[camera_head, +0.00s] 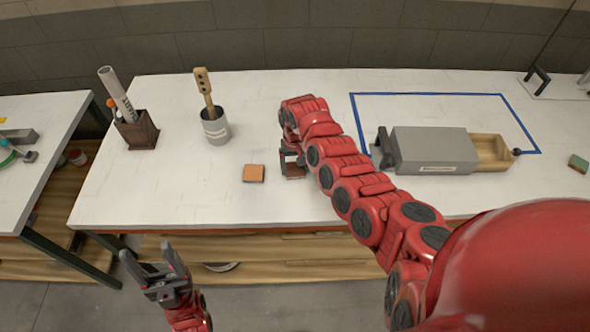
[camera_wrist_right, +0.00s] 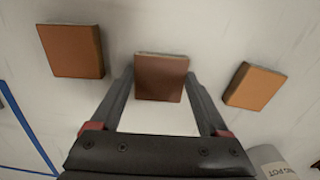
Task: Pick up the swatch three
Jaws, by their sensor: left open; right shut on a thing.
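Three square swatches show in the right wrist view: an orange-brown swatch (camera_wrist_right: 75,51) at left, a dark brown swatch (camera_wrist_right: 161,78) in the middle and a lighter orange swatch (camera_wrist_right: 256,87) at right. My right gripper (camera_wrist_right: 160,85) is shut on the dark brown swatch, with a finger on each side of it. In the head view the lighter orange swatch (camera_head: 254,173) lies on the white table just left of my right gripper (camera_head: 292,166). The orange-brown one is hidden there by my arm. My left gripper (camera_head: 147,253) is open and empty, in front of the table edge.
A grey pot (camera_head: 215,128) with a wooden stick and a brown holder (camera_head: 138,132) with a rolled tube stand at the back left. A grey box (camera_head: 432,151) with an open wooden drawer (camera_head: 490,153) is at right, partly inside blue tape. The table's left front (camera_head: 150,195) is clear.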

